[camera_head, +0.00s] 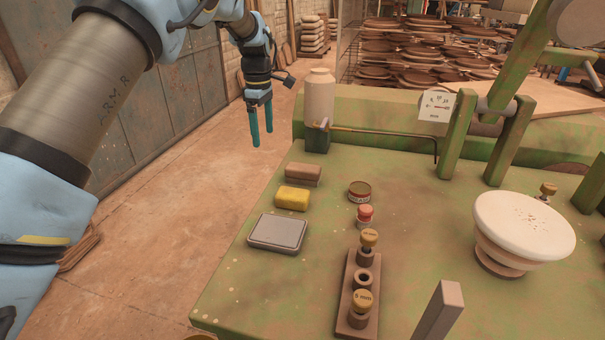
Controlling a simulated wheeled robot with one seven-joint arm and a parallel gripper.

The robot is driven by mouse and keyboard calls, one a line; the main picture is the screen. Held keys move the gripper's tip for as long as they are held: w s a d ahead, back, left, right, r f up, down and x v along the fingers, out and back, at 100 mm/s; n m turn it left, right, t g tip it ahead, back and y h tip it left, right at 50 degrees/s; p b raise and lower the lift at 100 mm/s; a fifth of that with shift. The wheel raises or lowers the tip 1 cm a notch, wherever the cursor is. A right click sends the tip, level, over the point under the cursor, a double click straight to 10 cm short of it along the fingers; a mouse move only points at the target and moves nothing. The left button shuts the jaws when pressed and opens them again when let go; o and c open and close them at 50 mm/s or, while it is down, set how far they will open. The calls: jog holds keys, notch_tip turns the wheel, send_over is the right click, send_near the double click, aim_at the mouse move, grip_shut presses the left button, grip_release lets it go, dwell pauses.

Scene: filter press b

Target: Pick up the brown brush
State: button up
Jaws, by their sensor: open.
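The brown brush, a small brown block-shaped thing (304,174), lies near the left edge of the green table, just behind a yellow sponge-like block (292,198). Its details are too small to make out. My gripper (262,138) hangs in the air with its fingers pointing down, up and to the left of the brush in the picture. It is open, with nothing between its two teal fingers, and it is apart from the brush.
A grey flat box (278,233) lies in front of the yellow block. A small tin (360,191) and a red-topped piece (365,215) stand to the right. A pale jar (319,97) stands behind, near a thin dark rod (385,132). A white bowl-like part (524,228) is at the right.

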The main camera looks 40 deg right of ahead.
jog(key=s+d+f, duration=0.1)
jog(key=s+d, duration=0.6)
jog(key=d, duration=0.1)
jog(key=p, duration=0.2)
send_over(303, 167)
jog(key=shift+n, duration=0.3)
jog(key=f, duration=0.4)
jog(key=shift+w+d+f, duration=0.1)
jog(key=shift+d+f, duration=0.15)
jog(key=shift+f, duration=0.15)
jog(key=shift+a+f+p, duration=0.2)
jog(key=shift+f+p, duration=1)
jog(key=shift+f, duration=1.9)
grip_shut()
